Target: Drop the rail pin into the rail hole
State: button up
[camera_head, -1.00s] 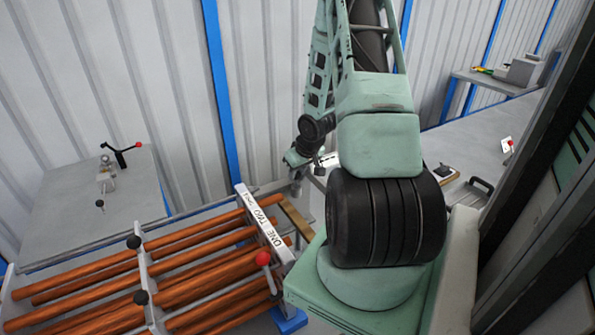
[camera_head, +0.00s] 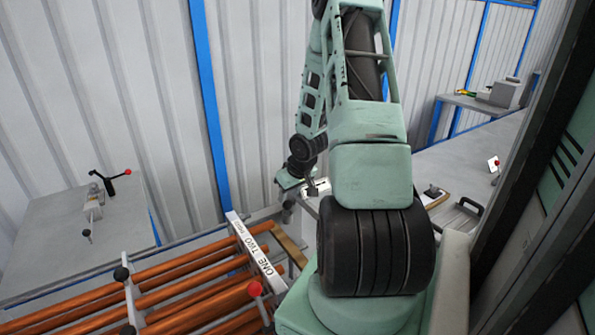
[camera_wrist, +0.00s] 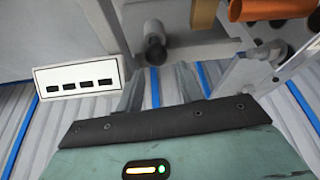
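My gripper (camera_head: 288,197) hangs beyond the labelled end plate, small and partly hidden by my arm in the head view. In the wrist view its two grey fingers (camera_wrist: 158,84) stand apart with a gap between them. A short dark-knobbed pin (camera_wrist: 154,50) shows just past the gap, not gripped; I cannot tell if it is the rail pin. In the head view a red-knobbed pin (camera_head: 255,288) stands by the white end plate (camera_head: 256,252) marked ONE TWO. I cannot make out the rail hole.
A grey table (camera_head: 70,235) with a clamp is at left. A white slotted panel (camera_wrist: 80,78) is close left of the fingers. An orange tube end (camera_wrist: 262,9) is upper right.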

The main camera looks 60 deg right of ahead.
jog(key=p+v, duration=0.5)
jog(key=v, duration=1)
jog(key=shift+p, duration=0.4)
jog(key=shift+a+f, duration=0.1)
jog(key=shift+f, duration=0.05)
